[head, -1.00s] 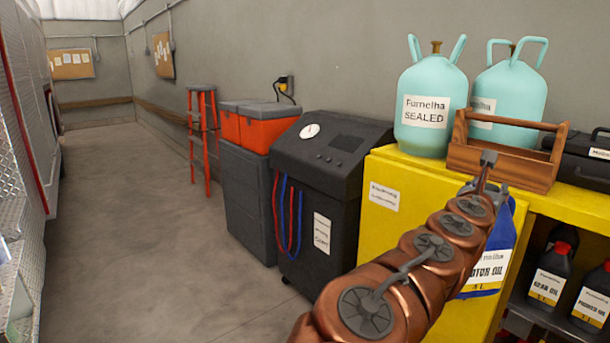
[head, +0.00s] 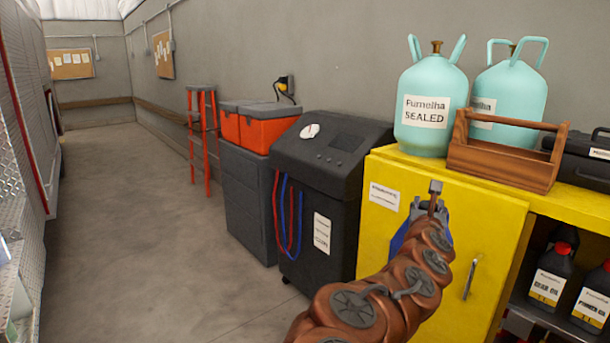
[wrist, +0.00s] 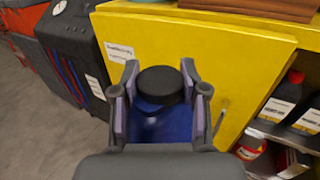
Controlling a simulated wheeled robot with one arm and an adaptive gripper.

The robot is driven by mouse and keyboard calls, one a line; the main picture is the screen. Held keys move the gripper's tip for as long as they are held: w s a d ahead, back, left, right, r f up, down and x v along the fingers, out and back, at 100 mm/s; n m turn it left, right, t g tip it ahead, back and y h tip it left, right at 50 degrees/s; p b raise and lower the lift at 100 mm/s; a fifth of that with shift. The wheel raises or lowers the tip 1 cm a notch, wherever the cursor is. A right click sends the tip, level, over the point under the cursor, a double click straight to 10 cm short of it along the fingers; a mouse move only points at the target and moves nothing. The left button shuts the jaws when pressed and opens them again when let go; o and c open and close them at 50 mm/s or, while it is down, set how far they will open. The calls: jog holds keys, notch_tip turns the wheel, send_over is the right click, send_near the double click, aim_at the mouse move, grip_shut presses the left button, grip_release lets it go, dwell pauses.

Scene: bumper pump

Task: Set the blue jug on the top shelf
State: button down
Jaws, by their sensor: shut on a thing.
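The blue jug (wrist: 147,125) with a black cap is between my gripper's fingers in the wrist view, and my gripper (wrist: 160,88) is shut on it. In the head view the blue jug (head: 401,238) shows only in part behind my copper-coloured arm, in front of the yellow cabinet's door. The yellow cabinet (head: 497,225) has a top surface carrying several things and open shelves to the right of its door. My gripper itself is mostly hidden behind the arm in the head view.
Two teal tanks (head: 430,105), a wooden toolbox (head: 502,165) and a black case (head: 582,160) crowd the cabinet top. Dark bottles (head: 549,275) stand on the open shelf. A black machine (head: 330,190) stands left of the cabinet. The floor at left is clear.

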jog(key=shift+w+a+f+n+t+y, duration=0.7)
jog(key=shift+w+a+f+n+y, duration=1.6)
jog(key=shift+w+a+f+y, duration=1.95)
jog(key=shift+h, duration=0.75)
jog(key=shift+w+a+r+p, duration=0.15)
jog(key=shift+a+r+p, duration=0.2)
jog(key=shift+r+p, duration=0.4)
jog(key=shift+w+a+r+p, duration=0.2)
jog(key=shift+a+r+p, duration=0.15)
jog(key=shift+r+p, duration=0.35)
jog(key=shift+w+a+r+p, duration=0.15)
jog(key=shift+a+r+p, duration=0.2)
jog(key=shift+r+p, duration=0.4)
